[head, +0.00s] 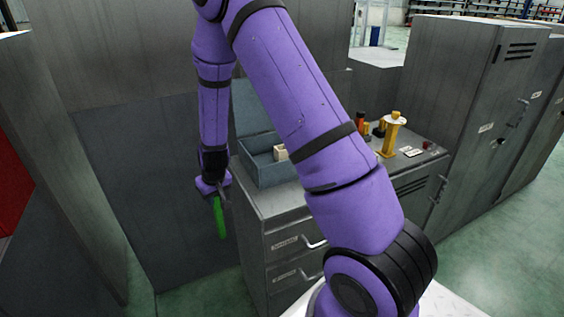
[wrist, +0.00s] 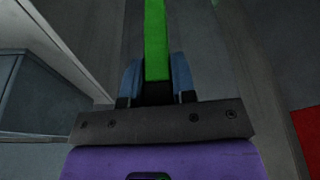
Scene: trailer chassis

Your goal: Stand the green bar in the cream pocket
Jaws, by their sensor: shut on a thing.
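The green bar (head: 219,218) hangs down from my gripper (head: 215,192), left of the grey drawer cabinet and clear of its top. In the wrist view my gripper (wrist: 157,82) is shut on one end of the green bar (wrist: 156,38), which runs out of the top of the picture. A small cream piece (head: 281,152), perhaps the cream pocket, shows inside the open blue-grey box. My arm hides part of the box, and I cannot see the pocket's opening.
The open blue-grey box (head: 262,172) stands on the grey drawer cabinet (head: 262,214). A yellow stand (head: 391,135) and small items are farther right on its top. Tall grey lockers (head: 455,95) stand at right. A grey panel (head: 150,180) is behind my gripper; a red surface (head: 12,185) is far left.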

